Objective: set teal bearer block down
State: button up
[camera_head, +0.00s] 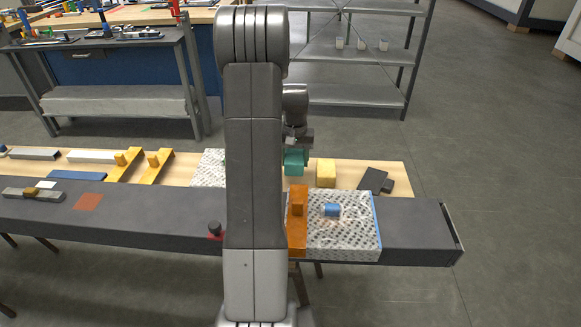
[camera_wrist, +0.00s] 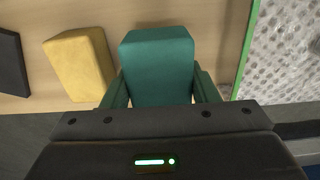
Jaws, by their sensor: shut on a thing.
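The teal bearer block (camera_wrist: 158,66) is between the two fingers of my gripper (camera_wrist: 160,90), which is shut on it. In the head view the teal block (camera_head: 294,162) shows just right of my arm, over the wooden table, with my gripper (camera_head: 296,150) above it. Its underside is hidden, so I cannot tell whether it touches the table. A yellow block (camera_head: 325,173) stands to its right on the table. In the wrist view the yellow block (camera_wrist: 80,64) lies left of the teal block, with a gap between them.
Dark blocks (camera_head: 373,180) lie right of the yellow block. A dark grey beam (camera_head: 420,220) runs along the table's near side, bearing an orange bracket (camera_head: 297,235) and a patterned sheet (camera_head: 350,239) with a blue piece (camera_head: 332,210). Bare wood (camera_wrist: 213,30) shows beside the teal block.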

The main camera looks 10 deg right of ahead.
aim_at(295, 155)
jog(key=shift+f, duration=2)
jog(key=shift+f, duration=0.15)
jog(key=o, duration=0.9)
jog(key=shift+o, duration=0.4)
notch_tip(295, 155, up, 12)
jog(key=shift+r, duration=0.15)
notch_tip(295, 155, down, 13)
jog(key=shift+r, duration=2.25)
